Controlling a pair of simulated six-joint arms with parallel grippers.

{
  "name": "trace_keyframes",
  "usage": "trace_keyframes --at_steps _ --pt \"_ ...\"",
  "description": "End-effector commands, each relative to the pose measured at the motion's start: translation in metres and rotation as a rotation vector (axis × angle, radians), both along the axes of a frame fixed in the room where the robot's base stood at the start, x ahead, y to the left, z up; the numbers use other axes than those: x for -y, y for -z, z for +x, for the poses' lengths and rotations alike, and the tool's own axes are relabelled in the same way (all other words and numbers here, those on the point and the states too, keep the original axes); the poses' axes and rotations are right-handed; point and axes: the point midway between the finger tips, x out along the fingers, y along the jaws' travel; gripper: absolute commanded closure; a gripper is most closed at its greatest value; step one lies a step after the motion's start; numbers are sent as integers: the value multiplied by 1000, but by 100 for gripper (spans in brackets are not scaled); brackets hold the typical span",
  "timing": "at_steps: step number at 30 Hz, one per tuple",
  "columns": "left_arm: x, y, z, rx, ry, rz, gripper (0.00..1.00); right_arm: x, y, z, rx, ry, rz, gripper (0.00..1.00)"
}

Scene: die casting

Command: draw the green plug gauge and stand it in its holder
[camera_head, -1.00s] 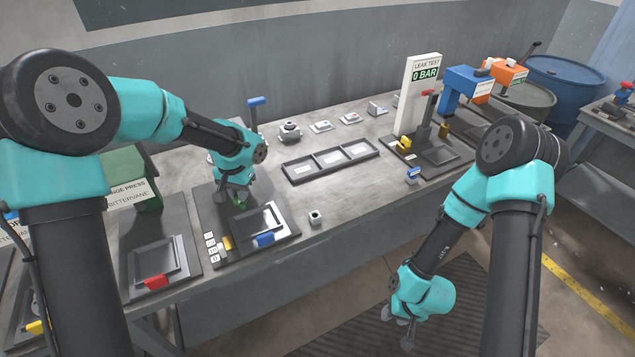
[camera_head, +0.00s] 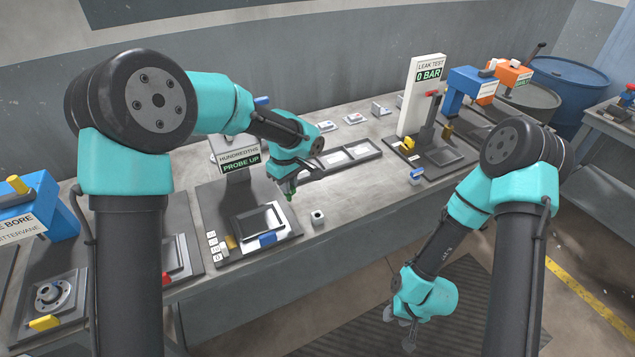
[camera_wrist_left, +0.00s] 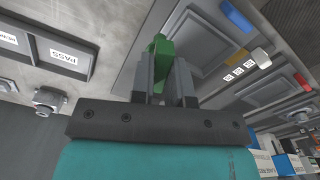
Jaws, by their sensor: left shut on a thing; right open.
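My left gripper (camera_head: 289,188) is shut on the green plug gauge (camera_head: 290,196) and holds it near the front right of the probe station. The gauge is mostly hidden by the gripper in the head view. The left wrist view shows its green body (camera_wrist_left: 161,48) between the two fingers. A small grey block with a dark hole in its top (camera_head: 317,217), seemingly the holder, stands on the bench just right of and in front of the gripper. My right gripper (camera_head: 399,324) is open and empty, low over the floor in front of the bench.
The station with the "PROBE UP" sign (camera_head: 241,166) is left of the gripper. A divided tray (camera_head: 372,154) lies behind to the right. The leak test stand (camera_head: 424,100) is further right. Bare bench (camera_head: 350,195) lies around the small block.

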Motion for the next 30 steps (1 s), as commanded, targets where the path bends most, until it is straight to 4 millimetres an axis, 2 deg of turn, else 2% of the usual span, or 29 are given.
trace_keyframes --at_steps 9,15,20,30 --pt "56 -4 0 0 -448 1 100 0 0 0 0 0 0 57" --pt "78 -6 -1 0 -648 1 100 0 0 0 0 0 0 57" --pt "83 -6 -1 -1 -704 1 100 0 0 0 0 0 0 57" --pt "84 -6 -1 0 -705 1 100 0 0 0 0 0 0 57"
